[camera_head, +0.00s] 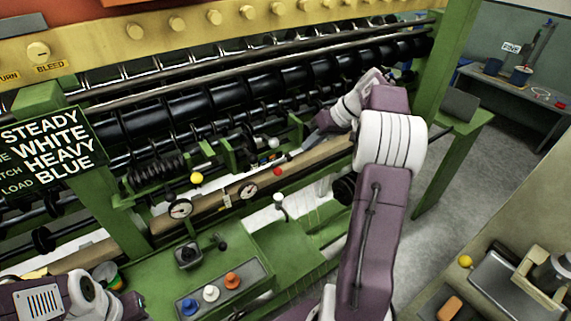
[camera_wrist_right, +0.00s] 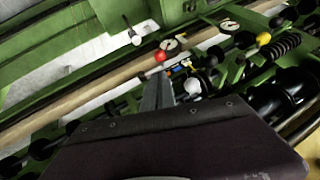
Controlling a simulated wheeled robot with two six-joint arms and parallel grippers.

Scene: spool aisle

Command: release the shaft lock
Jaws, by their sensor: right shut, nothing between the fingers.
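My right gripper (camera_head: 310,135) reaches over the machine's front rail from the right. In the right wrist view its fingers (camera_wrist_right: 158,92) are together and empty, near a white ball knob (camera_wrist_right: 192,86) and a red ball knob (camera_wrist_right: 160,56). The head view also shows the white knob (camera_head: 274,142), the red knob (camera_head: 277,171) and a yellow ball knob (camera_head: 196,178) along the rail. A white-topped lever (camera_head: 279,198) stands in front. No label shows which is the shaft lock. My left arm enters at the lower left; its fingers are not visible.
Black rollers (camera_head: 280,85) run behind the rail. Two dials (camera_head: 180,209) sit on the front. A green panel holds blue, white and orange knobs (camera_head: 211,293). A sign (camera_head: 50,150) stands left, and a bench (camera_head: 520,85) stands far right beyond clear floor.

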